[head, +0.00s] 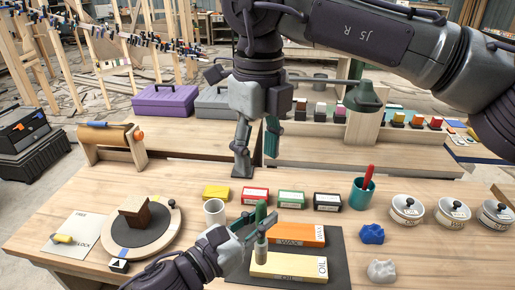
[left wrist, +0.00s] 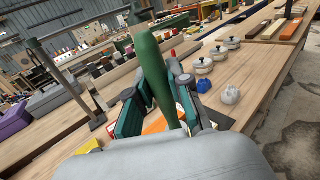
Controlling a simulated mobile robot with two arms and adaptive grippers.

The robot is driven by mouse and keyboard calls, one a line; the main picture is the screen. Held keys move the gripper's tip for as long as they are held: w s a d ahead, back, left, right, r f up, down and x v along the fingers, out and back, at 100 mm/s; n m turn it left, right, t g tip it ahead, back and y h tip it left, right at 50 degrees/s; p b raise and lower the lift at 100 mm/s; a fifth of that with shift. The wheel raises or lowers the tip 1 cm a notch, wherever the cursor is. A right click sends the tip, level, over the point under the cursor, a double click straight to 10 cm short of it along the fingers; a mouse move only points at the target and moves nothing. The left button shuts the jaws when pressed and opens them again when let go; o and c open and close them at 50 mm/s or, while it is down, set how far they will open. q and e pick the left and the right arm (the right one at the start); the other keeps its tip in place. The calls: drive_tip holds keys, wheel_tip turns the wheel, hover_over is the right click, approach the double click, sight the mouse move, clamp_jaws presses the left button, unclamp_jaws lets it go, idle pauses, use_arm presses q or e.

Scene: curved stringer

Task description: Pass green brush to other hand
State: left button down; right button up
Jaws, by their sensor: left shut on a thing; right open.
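The green brush (head: 261,211) stands roughly upright above the table, with its green handle up and a grey-beige lower end. My left gripper (head: 249,228) is shut on it. In the left wrist view the green brush (left wrist: 153,65) rises between the two fingers of my left gripper (left wrist: 160,105). My right gripper (head: 257,150) points down from above, open and empty, with its fingers apart. It hangs above and behind the brush, clear of it. The brush's lower end is hidden in the left wrist view.
Orange WAX (head: 298,234) and yellow OIL (head: 290,266) blocks lie on a dark mat (head: 335,270) below the brush. A white cup (head: 214,212) stands left, with small labelled boxes (head: 291,199) behind. A teal cup (head: 361,193) and lidded tins (head: 407,210) stand right.

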sight(258, 200)
wheel_tip(258, 200, down, 12)
drive_tip(key=shift+r, duration=0.1)
idle(0.4)
clamp_jaws()
use_arm(q)
drive_tip(key=c, duration=1)
unclamp_jaws()
